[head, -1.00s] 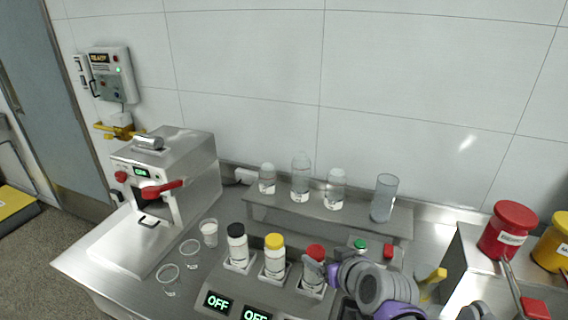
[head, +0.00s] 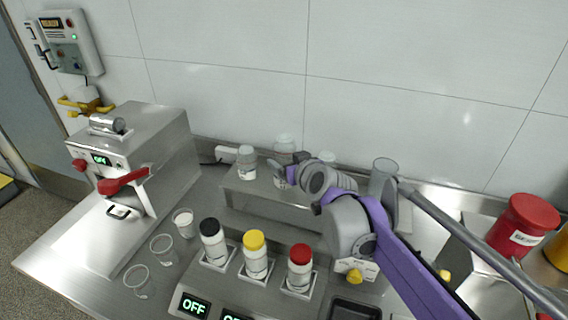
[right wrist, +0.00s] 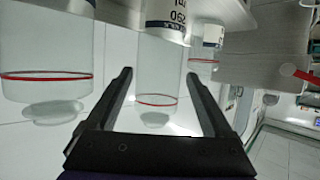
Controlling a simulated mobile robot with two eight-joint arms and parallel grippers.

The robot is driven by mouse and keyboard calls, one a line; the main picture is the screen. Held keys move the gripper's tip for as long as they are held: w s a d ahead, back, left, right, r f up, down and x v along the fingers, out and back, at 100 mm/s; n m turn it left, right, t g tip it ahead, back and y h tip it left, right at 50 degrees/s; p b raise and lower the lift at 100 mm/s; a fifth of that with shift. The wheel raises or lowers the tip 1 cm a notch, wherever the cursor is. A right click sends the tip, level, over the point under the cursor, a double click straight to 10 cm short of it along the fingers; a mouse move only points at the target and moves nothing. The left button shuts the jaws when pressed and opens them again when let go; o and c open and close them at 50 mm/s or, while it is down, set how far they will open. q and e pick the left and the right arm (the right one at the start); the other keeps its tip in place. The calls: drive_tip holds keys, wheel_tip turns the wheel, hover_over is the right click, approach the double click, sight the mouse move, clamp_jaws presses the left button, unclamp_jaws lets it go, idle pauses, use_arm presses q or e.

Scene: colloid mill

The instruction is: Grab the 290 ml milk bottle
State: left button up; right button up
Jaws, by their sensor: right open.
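The milk bottle (right wrist: 158,70) is clear, with a red ring and a white label reading 290 ml upside down. In the right wrist view it stands between the two fingers of my right gripper (right wrist: 158,76), which is open. I cannot tell whether either finger touches it. In the head view my right gripper (head: 284,172) is at the front of the steel shelf (head: 245,192), by the middle bottle (head: 284,143), whose lower part is partly hidden. My left gripper is not in view.
Black-, yellow- and red-capped bottles (head: 300,268) stand in front. The mill (head: 140,160) is at left.

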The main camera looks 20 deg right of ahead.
drive_tip(key=x, duration=0.5)
drive_tip(key=shift+w, duration=0.35)
drive_tip(key=shift+s, duration=0.1)
drive_tip(key=c, duration=1.1)
